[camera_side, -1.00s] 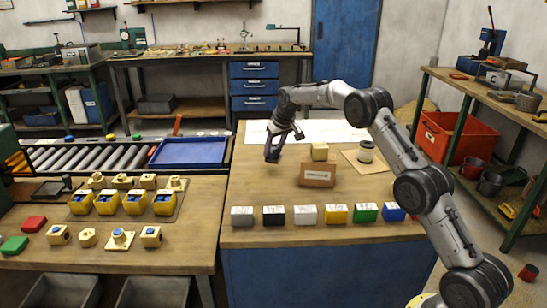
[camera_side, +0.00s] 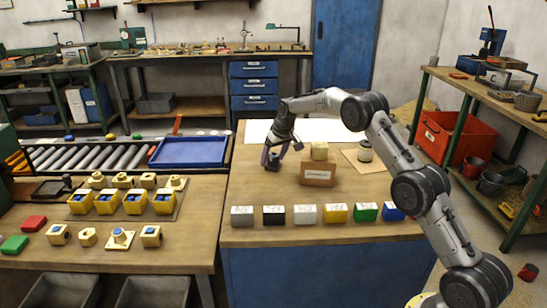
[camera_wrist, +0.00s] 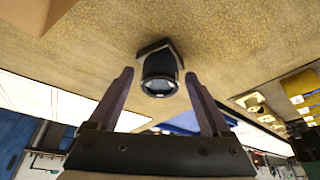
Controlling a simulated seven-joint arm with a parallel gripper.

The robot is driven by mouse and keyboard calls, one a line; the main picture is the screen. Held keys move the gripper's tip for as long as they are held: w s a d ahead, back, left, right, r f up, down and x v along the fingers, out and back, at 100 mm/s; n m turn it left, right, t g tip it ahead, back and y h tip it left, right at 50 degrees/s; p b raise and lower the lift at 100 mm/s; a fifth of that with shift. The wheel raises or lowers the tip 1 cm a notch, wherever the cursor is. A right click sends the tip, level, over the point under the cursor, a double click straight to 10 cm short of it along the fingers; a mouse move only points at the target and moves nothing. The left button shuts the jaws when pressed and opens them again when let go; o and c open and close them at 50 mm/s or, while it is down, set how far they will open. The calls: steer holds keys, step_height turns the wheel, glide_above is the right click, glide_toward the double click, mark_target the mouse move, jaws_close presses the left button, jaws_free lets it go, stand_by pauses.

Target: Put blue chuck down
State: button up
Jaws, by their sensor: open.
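A dark chuck-like piece (camera_wrist: 160,66) with a flat-sided base and a round blue-grey end face is on the wooden bench in the wrist view. Its color reads nearly black, so I cannot be sure it is the blue chuck. My gripper (camera_wrist: 159,76) is open, with a purple-grey finger on each side of the piece's near end and visible gaps to both. In the side view my gripper (camera_side: 270,158) points down low over the left part of the bench (camera_side: 255,195), and a small dark shape shows at its tips.
A row of colored blocks (camera_side: 305,214) lines the front edge. A blue tray (camera_side: 189,151) is to the left.

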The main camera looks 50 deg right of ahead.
steer(key=v, duration=1.3)
steer(key=s+a+r+n, duration=0.1)
steer(key=s+a+r, duration=0.5)
steer(key=s, duration=0.4)
steer(key=s+a+r, duration=0.5)
steer(key=s+a, duration=0.1)
steer(key=s, duration=0.3)
steer(key=s+a+f, duration=0.2)
steer(key=s, duration=0.6)
steer(key=s+a+f+n+t, duration=0.1)
steer(key=s+a+f, duration=0.1)
steer(key=s, duration=0.6)
steer(key=s+a+f+y, duration=0.1)
steer(key=s+a+f, duration=0.1)
steer(key=s, duration=0.6)
steer(key=shift+s+a+f+n, duration=0.3)
steer(key=shift+s+a+f, duration=0.05)
steer(key=shift+s+f, duration=0.1)
